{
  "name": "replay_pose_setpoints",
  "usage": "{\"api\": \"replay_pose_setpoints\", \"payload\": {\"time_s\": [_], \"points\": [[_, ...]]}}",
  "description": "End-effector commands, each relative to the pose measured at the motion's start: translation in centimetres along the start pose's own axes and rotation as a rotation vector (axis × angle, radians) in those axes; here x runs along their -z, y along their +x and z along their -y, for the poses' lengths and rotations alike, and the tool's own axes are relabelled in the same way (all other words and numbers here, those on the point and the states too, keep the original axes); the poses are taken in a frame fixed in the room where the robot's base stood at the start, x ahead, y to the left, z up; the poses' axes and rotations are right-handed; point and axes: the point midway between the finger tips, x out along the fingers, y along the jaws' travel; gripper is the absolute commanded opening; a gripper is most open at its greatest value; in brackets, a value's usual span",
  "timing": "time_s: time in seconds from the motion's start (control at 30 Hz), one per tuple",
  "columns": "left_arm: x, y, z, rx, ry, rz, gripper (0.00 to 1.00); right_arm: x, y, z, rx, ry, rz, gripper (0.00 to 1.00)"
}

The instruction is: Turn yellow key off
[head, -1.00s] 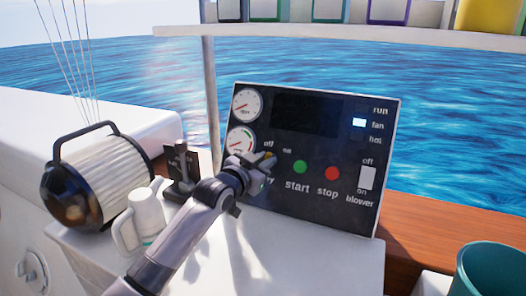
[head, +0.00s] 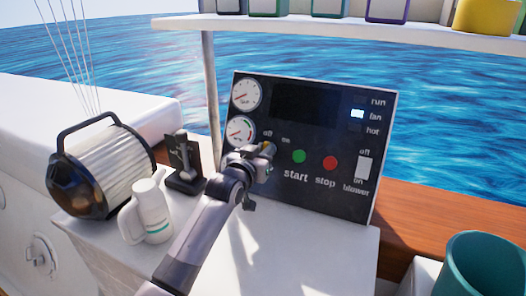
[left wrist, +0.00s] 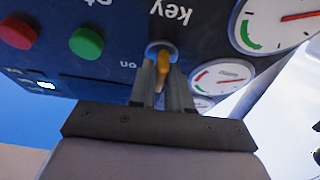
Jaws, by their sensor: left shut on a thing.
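The yellow key (left wrist: 163,66) sits in a round metal key switch on the dark control panel (head: 322,196). It also shows as a small yellow spot (head: 267,146) at the gripper's tip in the head view. My left gripper (left wrist: 163,82) is shut on the key, one finger on each side of it. In the head view my left gripper (head: 262,150) hides most of the switch and its "key" label. My right gripper is not in view.
Green start (head: 299,157) and red stop (head: 330,163) buttons are right of the key. The blower switch (head: 364,168) is farther right. A throttle lever (head: 184,160), white jug (head: 151,212) and lantern-like drum (head: 103,168) stand left. A teal cup (head: 484,265) is at lower right.

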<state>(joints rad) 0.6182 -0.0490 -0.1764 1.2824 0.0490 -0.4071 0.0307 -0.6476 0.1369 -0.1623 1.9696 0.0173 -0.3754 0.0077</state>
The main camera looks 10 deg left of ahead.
Motion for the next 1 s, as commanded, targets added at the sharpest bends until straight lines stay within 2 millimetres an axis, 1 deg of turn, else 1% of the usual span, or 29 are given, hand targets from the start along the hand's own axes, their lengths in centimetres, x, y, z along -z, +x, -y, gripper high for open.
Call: {"api": "replay_pose_setpoints", "payload": {"time_s": [0.1, 0.13, 0.17, 0.2, 0.57, 0.73, 1.0], "points": [[-0.1, 0.0, -0.1, -0.001, -0.001, 0.001, 0.0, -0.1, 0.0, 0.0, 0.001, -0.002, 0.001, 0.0], [-0.1, 0.0, -0.1, -0.001, -0.001, 0.001, 0.27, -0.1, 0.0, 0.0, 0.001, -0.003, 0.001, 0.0], [-0.1, 0.0, -0.1, -0.001, 0.0, 0.0, 0.37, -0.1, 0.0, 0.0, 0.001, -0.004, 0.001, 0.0], [0.0, 0.0, -0.1, -0.001, 0.0, 0.0, 0.38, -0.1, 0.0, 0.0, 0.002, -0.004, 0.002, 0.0], [0.0, -0.3, 0.0, -0.001, 0.001, 0.0, 0.38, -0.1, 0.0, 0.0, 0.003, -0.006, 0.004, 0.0], [0.0, -1.7, 0.0, -0.001, 0.001, 0.0, 0.38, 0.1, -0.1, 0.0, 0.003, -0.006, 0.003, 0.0], [0.0, -4.9, 0.0, -0.001, 0.0, 0.0, 0.38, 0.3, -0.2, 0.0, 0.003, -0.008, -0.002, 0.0]]}}
